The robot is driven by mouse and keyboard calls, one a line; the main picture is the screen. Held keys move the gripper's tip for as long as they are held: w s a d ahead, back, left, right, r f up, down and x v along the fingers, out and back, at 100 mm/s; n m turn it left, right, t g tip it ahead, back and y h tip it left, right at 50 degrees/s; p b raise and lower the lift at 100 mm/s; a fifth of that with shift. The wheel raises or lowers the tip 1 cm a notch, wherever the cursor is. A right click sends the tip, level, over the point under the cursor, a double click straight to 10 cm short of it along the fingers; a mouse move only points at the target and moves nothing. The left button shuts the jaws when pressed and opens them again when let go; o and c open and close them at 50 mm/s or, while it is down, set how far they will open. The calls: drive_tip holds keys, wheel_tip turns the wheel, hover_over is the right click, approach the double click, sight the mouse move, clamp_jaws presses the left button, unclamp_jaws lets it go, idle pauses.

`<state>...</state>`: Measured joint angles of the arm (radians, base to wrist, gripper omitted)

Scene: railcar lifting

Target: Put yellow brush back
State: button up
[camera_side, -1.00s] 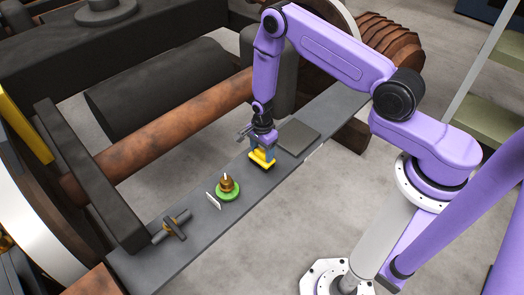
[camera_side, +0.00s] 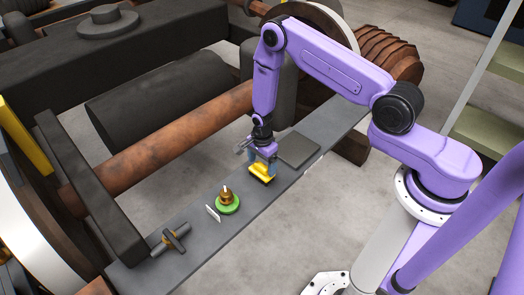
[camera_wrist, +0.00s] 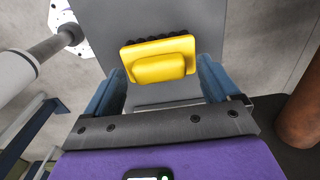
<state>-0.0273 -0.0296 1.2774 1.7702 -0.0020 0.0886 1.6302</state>
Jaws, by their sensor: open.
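The yellow brush (camera_side: 262,172) rests on the long grey plank, just in front of the dark square pad. In the wrist view the brush (camera_wrist: 158,62) shows its yellow back and raised grip, with dark bristles along the far edge. My gripper (camera_side: 262,163) points down over the brush. In the wrist view the blue fingers of my gripper (camera_wrist: 161,70) stand apart, one on each side of the brush, with a gap visible at each side. The brush is not clamped.
The dark square pad (camera_side: 299,149) lies on the plank (camera_side: 196,238) behind the brush. A brass piece on a green disc (camera_side: 227,203), a small white card (camera_side: 213,213) and a dark T-shaped tool (camera_side: 172,240) are nearer the front. A rusty axle (camera_side: 170,142) runs alongside.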

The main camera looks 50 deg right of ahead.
wheel_tip(320, 180, up, 12)
drive_tip(key=f, duration=0.1)
wheel_tip(320, 180, up, 9)
drive_tip(key=n, duration=0.8)
hover_over(262, 165)
drive_tip(key=s+a, duration=0.3)
drive_tip(key=a, duration=0.2)
drive_tip(key=s+r+n, duration=0.5)
drive_tip(key=s+n, duration=0.2)
drive_tip(key=s, duration=0.2)
drive_tip(key=s+d+r+n, duration=0.1)
drive_tip(key=s+r+n, duration=0.4)
drive_tip(key=s+n, duration=0.3)
drive_tip(key=s+d+r+n, duration=0.1)
drive_tip(key=s+r+n, duration=0.4)
drive_tip(key=s, duration=0.5)
drive_tip(key=n, duration=0.2)
drive_tip(key=shift+s+r+n, duration=0.3)
drive_tip(key=shift+s, duration=0.1)
